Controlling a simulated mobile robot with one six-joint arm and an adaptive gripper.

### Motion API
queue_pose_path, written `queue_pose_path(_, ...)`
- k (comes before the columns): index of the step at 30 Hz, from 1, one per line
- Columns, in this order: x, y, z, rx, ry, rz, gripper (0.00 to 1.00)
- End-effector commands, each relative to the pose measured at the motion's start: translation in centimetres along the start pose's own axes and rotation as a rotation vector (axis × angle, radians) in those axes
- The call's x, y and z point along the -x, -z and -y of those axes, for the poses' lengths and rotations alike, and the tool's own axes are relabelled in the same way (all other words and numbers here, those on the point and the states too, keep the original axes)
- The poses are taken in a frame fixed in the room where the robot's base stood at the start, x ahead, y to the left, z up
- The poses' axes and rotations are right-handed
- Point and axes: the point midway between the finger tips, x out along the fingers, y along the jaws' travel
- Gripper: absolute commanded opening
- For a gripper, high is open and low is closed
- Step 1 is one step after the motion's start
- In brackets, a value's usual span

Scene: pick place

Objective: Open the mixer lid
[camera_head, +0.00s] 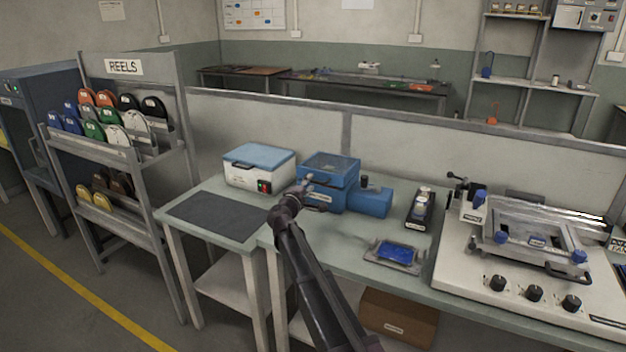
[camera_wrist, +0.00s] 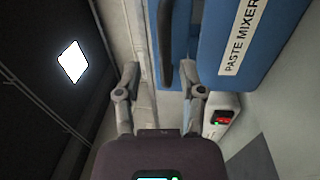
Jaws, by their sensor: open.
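The blue mixer (camera_head: 349,199) stands on the bench, its lid (camera_head: 331,161) down on the body. In the wrist view, the lid front (camera_wrist: 179,40) carries a black bar handle (camera_wrist: 164,45), and the body (camera_wrist: 245,75) below bears a "PASTE MIXER" label (camera_wrist: 243,38). My gripper (camera_head: 308,181) is in front of the mixer's left side. In the wrist view, my gripper (camera_wrist: 164,82) is open and empty, one finger on each side of the handle's line. Neither finger visibly touches the handle; the depth gap is unclear. My arm hides part of the bench edge.
A white box with a blue top (camera_head: 249,178) stands close left of the mixer, behind a dark mat (camera_head: 213,216). Right are a black device (camera_head: 420,208), a tray with a blue panel (camera_head: 395,253) and a large fixture (camera_head: 535,250). A low partition (camera_head: 400,145) stands behind.

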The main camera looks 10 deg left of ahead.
Motion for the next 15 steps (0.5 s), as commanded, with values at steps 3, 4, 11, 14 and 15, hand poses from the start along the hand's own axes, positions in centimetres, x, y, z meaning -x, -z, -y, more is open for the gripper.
queue_pose_path(3,-1.5,0.1,0.0,0.0,0.0,0.001,0.51)
queue_pose_path(4,-1.8,0.1,0.0,0.0,0.0,0.001,0.51)
queue_pose_path(11,-2.6,0.0,0.0,0.0,0.0,-0.001,0.51)
queue_pose_path(14,-2.7,0.0,0.0,0.0,0.0,0.0,0.51)
queue_pose_path(15,-2.7,0.0,0.0,0.0,0.0,0.0,0.51)
